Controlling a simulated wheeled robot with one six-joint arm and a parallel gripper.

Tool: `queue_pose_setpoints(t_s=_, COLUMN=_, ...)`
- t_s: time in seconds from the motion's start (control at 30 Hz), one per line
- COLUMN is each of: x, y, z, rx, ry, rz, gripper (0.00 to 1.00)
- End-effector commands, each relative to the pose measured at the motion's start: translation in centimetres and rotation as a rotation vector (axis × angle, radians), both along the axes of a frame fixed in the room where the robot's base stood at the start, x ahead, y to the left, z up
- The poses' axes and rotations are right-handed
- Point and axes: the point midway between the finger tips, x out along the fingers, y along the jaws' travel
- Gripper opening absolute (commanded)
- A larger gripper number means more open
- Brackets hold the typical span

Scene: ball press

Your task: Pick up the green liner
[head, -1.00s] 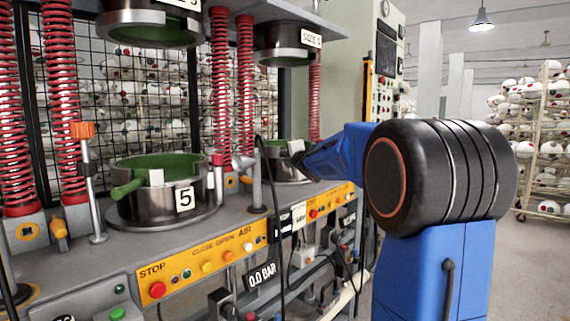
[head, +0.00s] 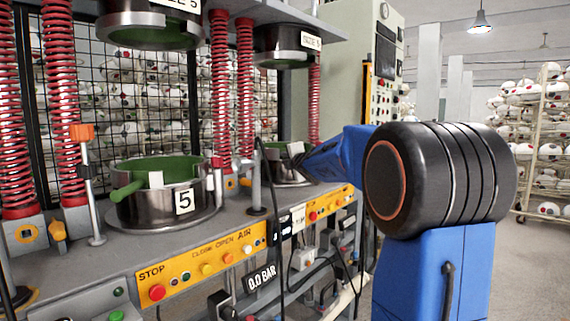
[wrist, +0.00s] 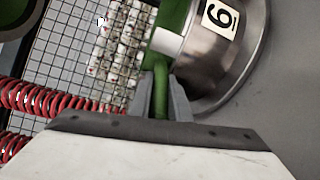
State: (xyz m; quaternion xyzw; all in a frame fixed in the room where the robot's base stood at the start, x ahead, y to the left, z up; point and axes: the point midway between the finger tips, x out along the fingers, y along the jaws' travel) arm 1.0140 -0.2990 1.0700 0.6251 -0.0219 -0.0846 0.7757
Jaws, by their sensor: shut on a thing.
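The green liner (wrist: 172,20) sits in a round metal mould (wrist: 215,60) with a label that looks like a 6 on its side. My gripper (wrist: 161,88) is shut on the liner's green handle, one finger on each side of it. In the head view this liner (head: 272,147) shows as a green rim in the far mould (head: 286,171), with my blue arm in front of its right side. My fingers are hard to make out there. A second green liner (head: 180,166) with a handle sits in the nearer mould labelled 5 (head: 153,207).
Upper mould halves (head: 288,45) hang above both moulds. Red springs (head: 220,90) and a wire mesh stand behind. A thin post (head: 257,180) and a black cable stand between the moulds. A button panel (head: 200,262) runs along the bench front.

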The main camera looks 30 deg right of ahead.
Motion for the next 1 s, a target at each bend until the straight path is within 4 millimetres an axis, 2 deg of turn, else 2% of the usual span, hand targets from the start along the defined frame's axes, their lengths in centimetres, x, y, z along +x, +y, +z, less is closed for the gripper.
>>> queue_pose_setpoints(t_s=0.27, x=0.0, y=0.0, z=1.2, rx=-0.001, ry=0.000, rz=0.002, gripper=0.00)
queue_pose_setpoints(t_s=1.0, x=0.0, y=0.0, z=10.0, rx=-0.003, ry=-0.002, rz=0.001, gripper=0.00)
